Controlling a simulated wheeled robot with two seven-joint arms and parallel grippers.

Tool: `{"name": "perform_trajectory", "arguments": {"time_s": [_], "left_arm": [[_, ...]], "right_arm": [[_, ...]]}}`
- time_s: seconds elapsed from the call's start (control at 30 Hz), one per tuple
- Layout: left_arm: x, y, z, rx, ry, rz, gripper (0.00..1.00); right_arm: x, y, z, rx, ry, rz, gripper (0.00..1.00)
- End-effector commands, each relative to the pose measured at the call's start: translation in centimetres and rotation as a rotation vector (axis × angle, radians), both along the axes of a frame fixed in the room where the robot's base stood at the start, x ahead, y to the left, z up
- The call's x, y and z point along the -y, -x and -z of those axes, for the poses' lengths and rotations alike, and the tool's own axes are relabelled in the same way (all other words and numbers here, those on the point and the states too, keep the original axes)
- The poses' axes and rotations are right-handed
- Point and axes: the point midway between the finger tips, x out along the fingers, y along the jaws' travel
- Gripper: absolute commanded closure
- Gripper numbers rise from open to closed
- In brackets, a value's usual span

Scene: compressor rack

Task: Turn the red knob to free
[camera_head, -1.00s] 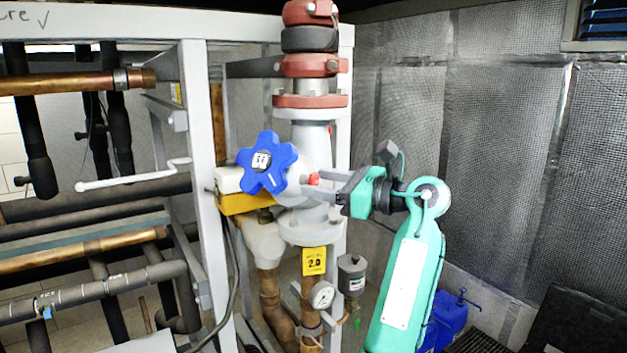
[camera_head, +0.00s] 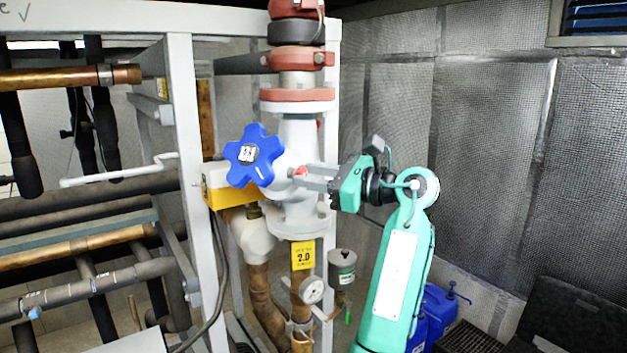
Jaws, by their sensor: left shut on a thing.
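The small red knob (camera_head: 300,171) sits on the side of the white valve body, just right of the blue star-shaped handwheel (camera_head: 254,155). My left gripper (camera_head: 303,175) reaches it from the right, with its grey fingers shut on the knob. The fingers hide part of the knob, and I cannot tell its turned position. The green gripper body and arm stand to the right of the valve. My right gripper is not in view.
A yellow and white box (camera_head: 221,190) sits behind the handwheel. A grey frame post (camera_head: 190,150) and several pipes stand to the left. A gauge (camera_head: 312,289) hangs below the valve. Blue canisters (camera_head: 437,305) stand low at the right.

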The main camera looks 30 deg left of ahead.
Motion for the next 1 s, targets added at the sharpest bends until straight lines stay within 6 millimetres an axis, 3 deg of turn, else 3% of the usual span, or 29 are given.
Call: {"name": "perform_trajectory", "arguments": {"time_s": [1.0], "left_arm": [[0.0, 0.1, 0.4, 0.931, -0.098, 0.000, 0.93]], "right_arm": [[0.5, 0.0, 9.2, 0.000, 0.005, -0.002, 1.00]]}}
